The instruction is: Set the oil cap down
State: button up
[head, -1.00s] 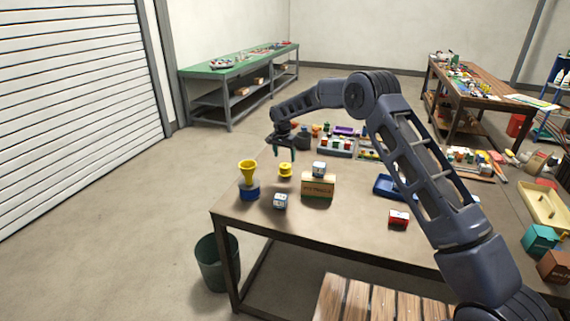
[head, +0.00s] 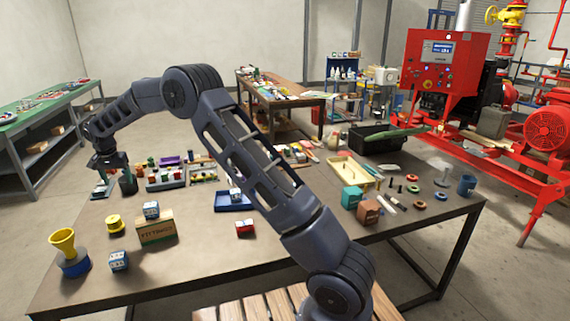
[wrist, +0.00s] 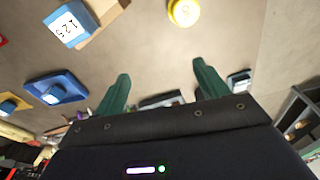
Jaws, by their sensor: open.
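The oil cap, a round yellow piece (head: 114,223), stands on the bare wooden table top behind the yellow funnel and left of the cardboard box. It also shows at the top edge of the wrist view (wrist: 184,12), partly cut off. My gripper (head: 102,190) is above the table's far left part, beyond the cap and apart from it. In the wrist view its green fingers (wrist: 161,75) are spread wide with nothing between them.
A yellow funnel on a blue base (head: 63,250), a white-and-blue cube (head: 118,261) and a cardboard box (head: 157,228) stand near the cap. A dark cylinder (head: 128,182) is close beside my gripper. The red pump skid (head: 445,80) stands at right.

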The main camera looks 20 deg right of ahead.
jog(key=s+d+r, duration=0.4)
jog(key=d+r, duration=0.3)
jog(key=d, duration=0.6)
jog(key=s+d+r+n+t, duration=0.1)
jog(key=s+d+r, duration=0.3)
jog(key=d+r, duration=0.6)
jog(key=s+d+r, duration=0.3)
jog(key=d+r, duration=0.2)
jog(key=d, duration=1)
jog(key=s+d+f, duration=0.2)
jog(key=s+d, duration=0.5)
jog(key=s, duration=0.3)
jog(key=s+d+f+t, duration=0.1)
jog(key=s+d, duration=0.6)
jog(key=s, duration=0.3)
jog(key=s+d+f+n+t, duration=0.1)
jog(key=s+d+f, duration=0.1)
jog(key=s+d, duration=0.5)
jog(key=s, duration=0.3)
jog(key=shift+s+d+f, duration=0.15)
jog(key=shift+d+f, duration=0.15)
